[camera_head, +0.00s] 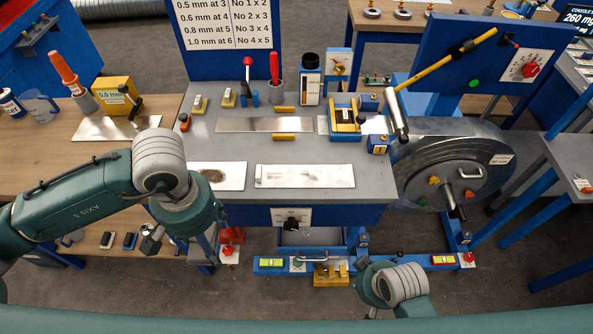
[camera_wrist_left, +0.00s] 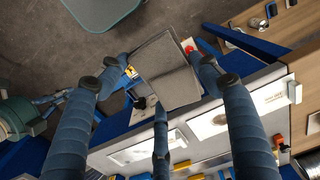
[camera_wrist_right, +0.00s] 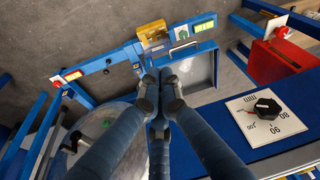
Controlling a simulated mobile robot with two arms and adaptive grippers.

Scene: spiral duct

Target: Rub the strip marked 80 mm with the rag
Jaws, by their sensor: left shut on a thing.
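My left gripper (camera_wrist_left: 163,75) is closed around a flat grey rectangular piece (camera_wrist_left: 172,64), apparently the rag, at the table's front edge. In the head view my left wrist largely hides it. My right gripper (camera_wrist_right: 160,82) has its fingertips together with nothing visible between them, in front of the table. On the grey table lie two pale plates, one at centre (camera_head: 305,176) and one at left (camera_head: 230,176) with a dark patch, and a long metal strip (camera_head: 263,125) behind. I cannot read an 80 mm mark on any of them.
A dial plate (camera_wrist_right: 266,116) with 80, 90 and 100 mm marks is on the table front. A grey tray (camera_wrist_right: 203,72) sits below, near my right gripper. A blue holder (camera_head: 345,135) and a spiral duct drum (camera_head: 450,165) stand at right. Bottles and tools line the table's back.

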